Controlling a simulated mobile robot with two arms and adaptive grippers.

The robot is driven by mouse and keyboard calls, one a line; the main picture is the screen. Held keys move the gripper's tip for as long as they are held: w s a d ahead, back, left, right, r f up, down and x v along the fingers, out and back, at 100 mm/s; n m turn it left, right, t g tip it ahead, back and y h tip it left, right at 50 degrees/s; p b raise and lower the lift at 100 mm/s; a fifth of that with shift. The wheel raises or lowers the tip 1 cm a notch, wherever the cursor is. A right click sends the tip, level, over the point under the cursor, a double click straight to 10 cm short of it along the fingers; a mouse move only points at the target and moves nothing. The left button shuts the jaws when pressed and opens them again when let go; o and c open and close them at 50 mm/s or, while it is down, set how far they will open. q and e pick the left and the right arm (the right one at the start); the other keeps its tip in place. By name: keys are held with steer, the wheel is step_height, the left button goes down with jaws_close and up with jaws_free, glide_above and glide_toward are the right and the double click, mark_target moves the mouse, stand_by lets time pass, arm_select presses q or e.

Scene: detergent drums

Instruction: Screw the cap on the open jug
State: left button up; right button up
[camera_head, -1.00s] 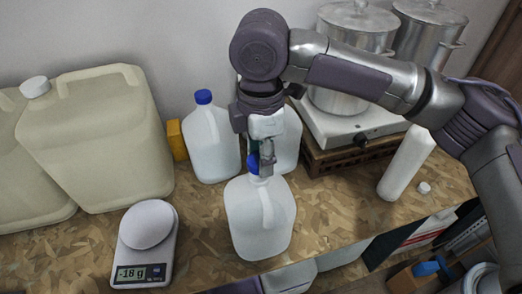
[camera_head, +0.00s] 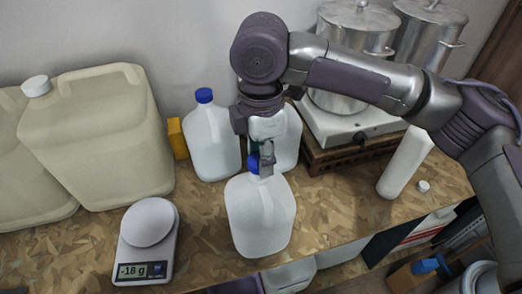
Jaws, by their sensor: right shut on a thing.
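The open jug (camera_head: 260,217) is a white translucent jug with a handle, standing upright near the front edge of the counter. My right gripper (camera_head: 262,163) points down over its neck, shut on a blue cap (camera_head: 253,165). The cap is at the mouth of the jug, partly hidden by the fingers. I cannot tell how far it sits on the thread. My left gripper is not in view.
A blue-capped jug (camera_head: 212,140) stands behind on the left, another jug (camera_head: 290,138) behind my gripper. A kitchen scale (camera_head: 146,245) and large beige canisters (camera_head: 95,140) are at left. A white bottle (camera_head: 405,162) and loose white cap (camera_head: 423,186) are at right.

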steer(key=shift+f+p, duration=0.35)
steer(key=shift+f, duration=0.35)
stand_by(0.7)
steer(key=shift+f+p, duration=0.3)
stand_by(0.9)
steer(key=shift+r+m+p, duration=0.1)
steer(key=shift+m+p, duration=0.3)
steer(key=shift+p, duration=0.2)
steer(key=shift+s+m+p, duration=0.1)
steer(key=shift+m+p, duration=0.35)
steer(key=shift+m, duration=0.35)
steer(key=shift+f+m, duration=0.2)
steer(key=shift+m, duration=1.5)
